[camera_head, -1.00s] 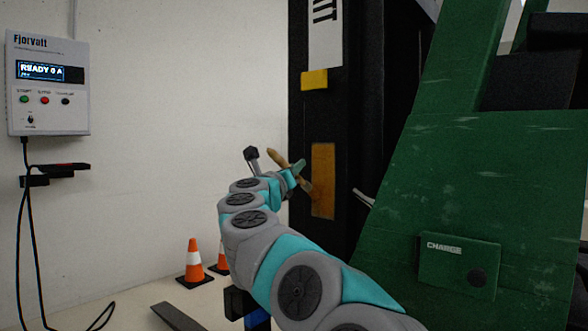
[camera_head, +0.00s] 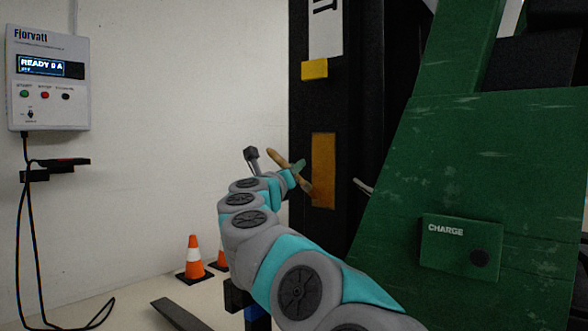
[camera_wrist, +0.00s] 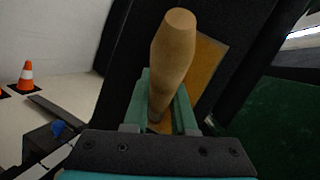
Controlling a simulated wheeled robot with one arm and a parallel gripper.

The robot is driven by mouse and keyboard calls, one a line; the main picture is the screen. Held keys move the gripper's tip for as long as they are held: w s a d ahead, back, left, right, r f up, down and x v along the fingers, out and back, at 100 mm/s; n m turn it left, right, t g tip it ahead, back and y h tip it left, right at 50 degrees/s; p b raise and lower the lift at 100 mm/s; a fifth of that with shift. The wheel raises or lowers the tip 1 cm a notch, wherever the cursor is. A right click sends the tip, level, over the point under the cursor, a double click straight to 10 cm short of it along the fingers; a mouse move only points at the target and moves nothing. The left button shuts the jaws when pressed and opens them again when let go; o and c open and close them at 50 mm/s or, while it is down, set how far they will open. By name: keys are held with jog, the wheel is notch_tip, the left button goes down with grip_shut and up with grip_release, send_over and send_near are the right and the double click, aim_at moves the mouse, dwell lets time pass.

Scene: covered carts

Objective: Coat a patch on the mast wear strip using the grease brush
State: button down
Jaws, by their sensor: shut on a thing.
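The grease brush (camera_head: 276,158) has a tan wooden handle, which also fills the middle of the wrist view (camera_wrist: 174,55). My gripper (camera_head: 297,172) is shut on this handle, its green fingers (camera_wrist: 160,105) on either side of it. In the head view the brush tilts, with its lower end just in front of the left edge of the wear strip. The mast wear strip (camera_head: 324,165) is an orange-brown upright panel on the black mast, partly behind the handle in the wrist view (camera_wrist: 204,75). The bristles are not clearly visible, and I cannot tell whether they touch the strip.
The green truck body (camera_head: 450,180) with a CHARGE panel (camera_head: 461,246) stands close on the right. A yellow block (camera_head: 314,69) is above the strip. A wall charger (camera_head: 48,80) hangs at left. Orange cones (camera_head: 193,257) and a dark fork (camera_head: 178,314) are low left.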

jog(key=shift+f+b, duration=0.85)
jog(key=shift+f, duration=0.75)
jog(key=shift+a, duration=0.1)
jog(key=s+a, duration=0.5)
jog(key=s, duration=0.2)
jog(key=shift+a, duration=0.15)
dwell(0.4)
jog(key=w+d, duration=0.4)
jog(key=w, duration=0.1)
jog(key=shift+w+d+r+t, duration=0.15)
jog(key=shift+w+d+t, duration=0.1)
jog(key=shift+w+t, duration=0.1)
jog(key=shift+w+d, duration=0.4)
jog(key=shift+w, duration=0.2)
dwell(1.4)
